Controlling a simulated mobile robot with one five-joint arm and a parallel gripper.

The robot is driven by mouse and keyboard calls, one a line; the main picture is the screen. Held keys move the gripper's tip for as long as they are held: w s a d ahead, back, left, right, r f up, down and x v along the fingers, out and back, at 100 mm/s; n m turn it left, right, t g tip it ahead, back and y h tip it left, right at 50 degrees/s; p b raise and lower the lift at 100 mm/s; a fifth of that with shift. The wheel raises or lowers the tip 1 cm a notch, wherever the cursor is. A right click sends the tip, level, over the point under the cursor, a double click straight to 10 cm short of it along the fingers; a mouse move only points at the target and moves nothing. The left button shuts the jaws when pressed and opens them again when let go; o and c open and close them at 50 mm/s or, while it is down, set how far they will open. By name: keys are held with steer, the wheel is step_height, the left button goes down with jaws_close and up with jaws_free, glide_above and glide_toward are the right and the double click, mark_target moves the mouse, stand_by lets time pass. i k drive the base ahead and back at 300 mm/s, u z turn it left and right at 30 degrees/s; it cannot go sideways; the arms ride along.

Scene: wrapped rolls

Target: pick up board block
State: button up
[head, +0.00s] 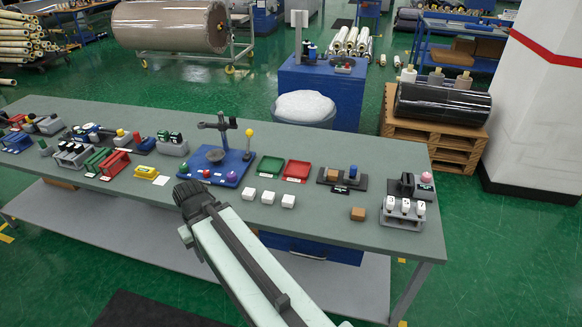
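No thing in view is marked as the board block, and I cannot tell which one it is. A small brown block (358,214) sits alone near the table's front edge, right of centre. Left of it, white blocks (268,197) lie in a short row.
The grey-green table (320,218) carries a red tray (297,170), a green tray (271,166), a yellow block (146,172) and a grey rack (403,213) with white pieces. A dark post stands on the blue board. The table front between white and brown blocks is clear.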

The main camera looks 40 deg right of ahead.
mark_target(332, 176)
steer(key=u, duration=0.25)
steer(key=i, duration=1.45)
steer(key=z, duration=0.3)
